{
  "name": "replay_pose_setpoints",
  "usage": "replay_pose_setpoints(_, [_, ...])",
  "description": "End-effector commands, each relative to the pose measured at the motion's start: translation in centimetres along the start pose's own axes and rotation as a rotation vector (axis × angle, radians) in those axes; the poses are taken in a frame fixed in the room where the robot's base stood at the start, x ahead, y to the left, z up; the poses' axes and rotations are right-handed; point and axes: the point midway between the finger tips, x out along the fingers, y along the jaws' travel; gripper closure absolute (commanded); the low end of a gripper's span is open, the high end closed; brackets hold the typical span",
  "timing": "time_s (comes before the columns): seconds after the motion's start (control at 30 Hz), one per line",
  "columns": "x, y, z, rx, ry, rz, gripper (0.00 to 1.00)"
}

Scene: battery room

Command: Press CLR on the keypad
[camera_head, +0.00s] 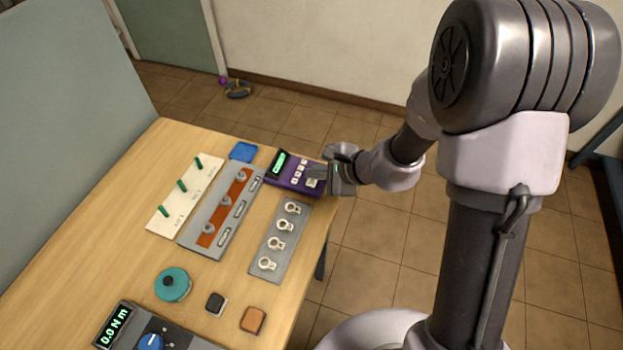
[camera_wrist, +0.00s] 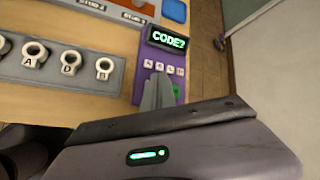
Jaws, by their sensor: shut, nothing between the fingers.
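The purple keypad (camera_head: 284,184) lies at the table's far right corner. In the wrist view the keypad (camera_wrist: 139,88) has a lit green display (camera_wrist: 168,40) reading "CODE?". A row of pale keys (camera_wrist: 164,67) shows below the display; their labels are too small to read surely, and I cannot make out CLR. My gripper (camera_head: 322,176) is shut and empty, with its fingertips over the keypad's right part. In the wrist view the shut fingers (camera_wrist: 158,88) hide the lower keys. I cannot tell whether the tips touch a key.
A grey plate with several ring-topped pieces (camera_head: 280,240) lies beside the keypad, nearer the front. A grey panel with an orange strip (camera_head: 222,212) is to the left. A blue block (camera_head: 243,152) sits behind.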

Motion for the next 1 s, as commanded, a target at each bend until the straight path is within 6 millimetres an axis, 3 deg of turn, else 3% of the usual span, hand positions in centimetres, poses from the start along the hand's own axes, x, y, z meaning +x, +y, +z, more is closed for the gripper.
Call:
replay_pose_setpoints(0.27, [-0.1,-0.1,0.1,0.0,0.0,0.0,1.0])
replay_pose_setpoints(0.77, [-3.4,-2.5,2.5,-0.001,0.0,-0.001,1.0])
replay_pose_setpoints(1.0, [-3.5,-2.5,2.5,0.0,0.0,0.0,1.0])
